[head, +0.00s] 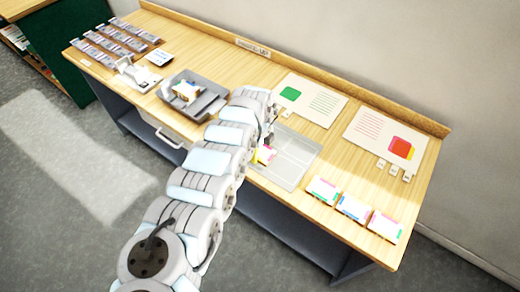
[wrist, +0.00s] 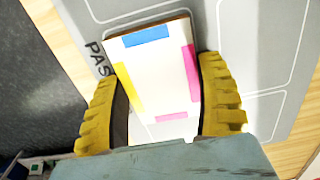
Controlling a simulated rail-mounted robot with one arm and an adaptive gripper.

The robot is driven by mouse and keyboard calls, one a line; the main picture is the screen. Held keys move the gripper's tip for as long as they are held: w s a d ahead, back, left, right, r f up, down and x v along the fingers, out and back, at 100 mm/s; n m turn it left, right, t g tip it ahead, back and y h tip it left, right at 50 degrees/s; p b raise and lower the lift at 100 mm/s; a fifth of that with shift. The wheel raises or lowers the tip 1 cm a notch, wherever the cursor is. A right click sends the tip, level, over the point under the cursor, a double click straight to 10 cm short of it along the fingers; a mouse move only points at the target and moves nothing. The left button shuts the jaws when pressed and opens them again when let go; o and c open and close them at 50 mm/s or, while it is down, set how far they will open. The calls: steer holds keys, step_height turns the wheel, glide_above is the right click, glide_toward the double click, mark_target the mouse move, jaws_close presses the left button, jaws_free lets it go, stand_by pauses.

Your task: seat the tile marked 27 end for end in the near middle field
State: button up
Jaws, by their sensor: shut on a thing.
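My gripper (wrist: 160,92) is shut on a white tile (wrist: 152,70), one yellow finger on each side. The tile has a blue strip at its top end, pink on the right, yellow on the left and magenta at the bottom. No number shows on it. The tile is over the grey board (wrist: 205,20) with white outlined fields; I cannot tell whether it touches. Dark letters reading "PAS" show beside it, partly covered. In the head view the held tile (head: 265,155) is at the left part of the grey board (head: 290,172), and my arm hides the board's left side.
Three similar tiles (head: 354,207) lie along the right front edge. Two printed sheets (head: 312,98) lie at the back, with small cards (head: 394,170) near one. A grey tray (head: 205,104) holding a tile stands left of my arm. Racks of tiles (head: 115,45) fill the far left.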

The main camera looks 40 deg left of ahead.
steer(key=o, duration=1.2)
steer(key=shift+c, duration=0.2)
step_height(320, 180, up, 12)
steer(key=shift+r, duration=0.1)
